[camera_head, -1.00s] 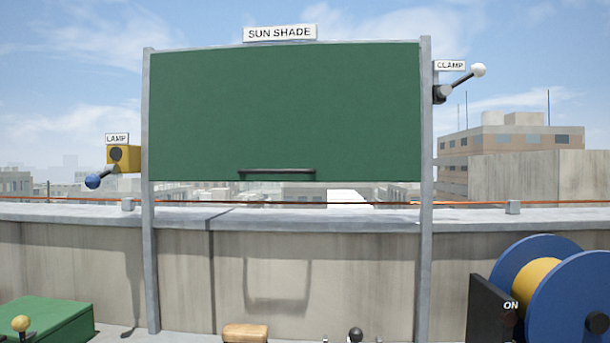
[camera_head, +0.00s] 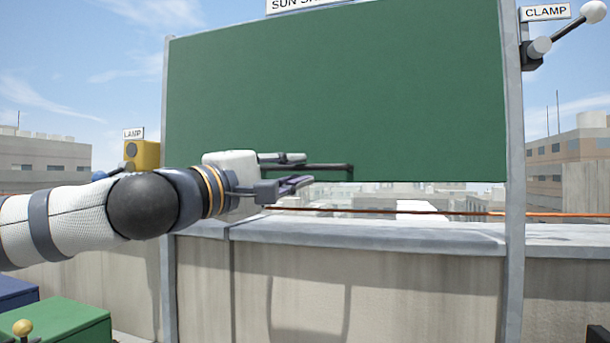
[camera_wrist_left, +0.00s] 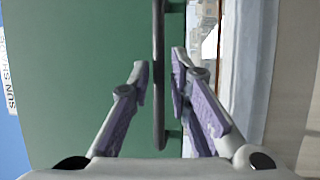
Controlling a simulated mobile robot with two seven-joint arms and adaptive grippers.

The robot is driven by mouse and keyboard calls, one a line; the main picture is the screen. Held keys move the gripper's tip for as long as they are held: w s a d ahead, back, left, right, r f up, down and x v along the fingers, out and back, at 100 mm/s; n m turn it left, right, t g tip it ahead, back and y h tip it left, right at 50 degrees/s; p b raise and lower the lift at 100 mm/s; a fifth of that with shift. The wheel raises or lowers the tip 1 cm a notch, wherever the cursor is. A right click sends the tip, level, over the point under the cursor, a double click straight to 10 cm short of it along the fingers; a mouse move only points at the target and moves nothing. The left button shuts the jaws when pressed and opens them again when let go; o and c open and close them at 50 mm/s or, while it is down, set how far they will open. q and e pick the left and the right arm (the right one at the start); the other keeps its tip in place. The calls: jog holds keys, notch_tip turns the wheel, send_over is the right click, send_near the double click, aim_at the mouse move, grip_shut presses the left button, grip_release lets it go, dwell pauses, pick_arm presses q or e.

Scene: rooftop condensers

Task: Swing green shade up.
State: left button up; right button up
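The green shade (camera_head: 340,90) hangs as a flat panel between two grey posts, under the SUN SHADE sign. Its dark bar handle (camera_head: 335,167) runs along the lower edge. My left gripper (camera_head: 308,171) reaches in from the left, at the handle's left part. In the left wrist view the handle bar (camera_wrist_left: 159,115) runs between the two fingers of the gripper (camera_wrist_left: 160,77). The fingers are open, one on each side of the bar, with gaps visible. The left end of the handle is hidden behind the gripper in the head view. My right gripper is not in view.
A clamp lever with a white knob (camera_head: 593,12) sticks out beside the right post (camera_head: 513,200). A yellow lamp box (camera_head: 142,154) is left of the left post. A concrete parapet (camera_head: 400,285) runs behind the posts. A green box (camera_head: 65,325) is at lower left.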

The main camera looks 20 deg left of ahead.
pick_arm(q)
jog(key=shift+x, duration=1.3)
grip_shut()
